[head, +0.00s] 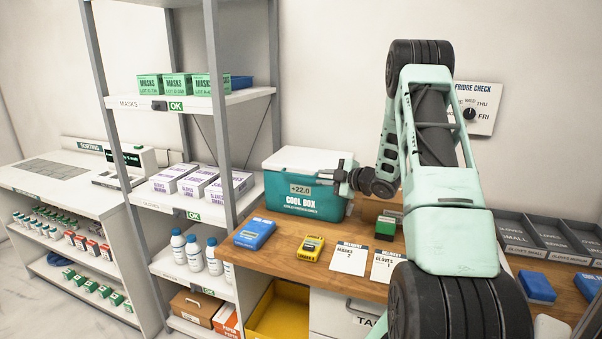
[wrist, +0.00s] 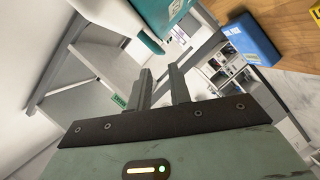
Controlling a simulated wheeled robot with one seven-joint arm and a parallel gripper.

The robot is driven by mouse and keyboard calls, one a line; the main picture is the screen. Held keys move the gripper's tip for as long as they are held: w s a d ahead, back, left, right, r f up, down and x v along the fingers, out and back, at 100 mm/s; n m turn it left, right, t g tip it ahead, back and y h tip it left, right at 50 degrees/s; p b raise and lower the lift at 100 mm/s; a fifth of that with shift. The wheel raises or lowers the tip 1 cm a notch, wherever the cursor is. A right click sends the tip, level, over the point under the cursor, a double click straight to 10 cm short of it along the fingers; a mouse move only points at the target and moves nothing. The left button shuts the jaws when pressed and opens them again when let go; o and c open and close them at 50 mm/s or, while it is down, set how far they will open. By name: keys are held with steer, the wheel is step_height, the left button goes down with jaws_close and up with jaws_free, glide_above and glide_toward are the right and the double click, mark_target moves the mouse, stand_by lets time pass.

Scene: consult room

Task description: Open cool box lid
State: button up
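The cool box (head: 308,202) is teal with a white lid (head: 305,161) and a "+22.0" display on its front. It stands on the wooden counter beside the shelf unit. The lid lies flat on the body and looks closed. My gripper (head: 332,173) is at the box's front right, close to the lid's edge; I cannot tell whether it touches. In the wrist view my gripper (wrist: 162,88) has its two fingers apart with nothing between them. The teal body (wrist: 160,14) and white lid (wrist: 114,20) show just beyond the fingers there. My arm hides part of the counter.
A blue case (head: 255,233), a yellow device (head: 311,247) and paper cards (head: 349,258) lie on the counter (head: 283,256) in front of the box. The shelf unit (head: 213,105) stands close on the left. Grey trays (head: 540,238) line the right side.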

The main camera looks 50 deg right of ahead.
mark_target(305, 175)
steer(key=p+x, duration=0.2)
steer(key=x, duration=0.7)
steer(key=shift+w+f+p, duration=0.1)
steer(key=shift+w+p, duration=0.25)
steer(key=shift+p, duration=0.05)
jaws_close()
